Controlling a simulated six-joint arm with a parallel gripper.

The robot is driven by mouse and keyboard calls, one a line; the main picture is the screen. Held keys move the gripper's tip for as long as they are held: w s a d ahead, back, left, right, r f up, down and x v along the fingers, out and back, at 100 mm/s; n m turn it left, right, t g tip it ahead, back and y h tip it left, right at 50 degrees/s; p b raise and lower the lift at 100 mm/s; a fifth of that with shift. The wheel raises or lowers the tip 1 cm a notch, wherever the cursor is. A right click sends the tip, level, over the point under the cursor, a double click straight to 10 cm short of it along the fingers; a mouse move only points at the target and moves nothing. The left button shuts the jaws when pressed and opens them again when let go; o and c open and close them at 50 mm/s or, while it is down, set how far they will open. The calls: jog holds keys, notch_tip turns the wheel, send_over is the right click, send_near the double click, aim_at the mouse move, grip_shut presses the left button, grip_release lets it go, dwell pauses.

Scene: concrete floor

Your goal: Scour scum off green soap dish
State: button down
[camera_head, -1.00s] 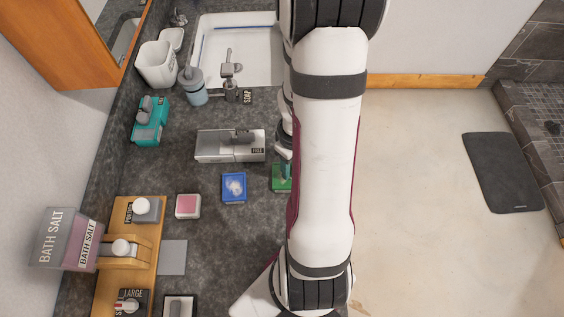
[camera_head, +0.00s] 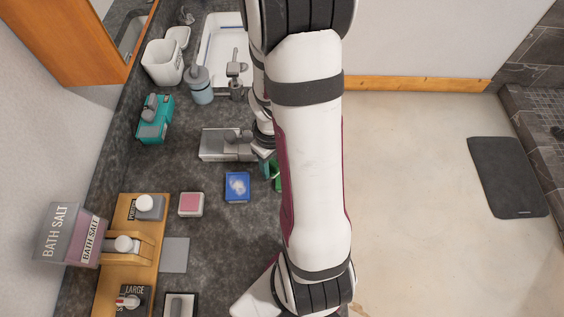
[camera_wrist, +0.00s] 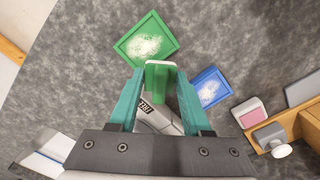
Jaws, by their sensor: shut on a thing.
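The green soap dish (camera_wrist: 166,35) is a square tray with a patch of white scum in its middle, in the wrist view ahead of my fingers. In the head view only a sliver of the green dish (camera_head: 278,183) shows beside my arm. My gripper (camera_wrist: 158,88) has teal fingers, shut on a green block-like scrubber (camera_wrist: 159,76). The scrubber's far end overlaps the dish's near edge in the wrist view; I cannot tell whether they touch. In the head view my arm hides most of the gripper.
A blue dish (camera_head: 237,187) with white scum stands left of the green one. A grey holder (camera_head: 216,145) is behind it, a pink soap (camera_head: 191,204) further left. A wooden stand (camera_head: 118,253) is at the counter's left. Dark counter between them is bare.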

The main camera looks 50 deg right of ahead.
jog(key=shift+d, duration=0.1)
jog(key=shift+r, duration=3.05)
jog(key=w+a+r, duration=0.5)
jog(key=a+r, duration=0.2)
jog(key=r, duration=0.2)
jog(key=w+a+r, duration=0.6)
jog(key=a+r, duration=0.1)
jog(key=r, duration=0.2)
jog(key=shift+w+a, duration=0.3)
jog(key=shift+a, duration=0.1)
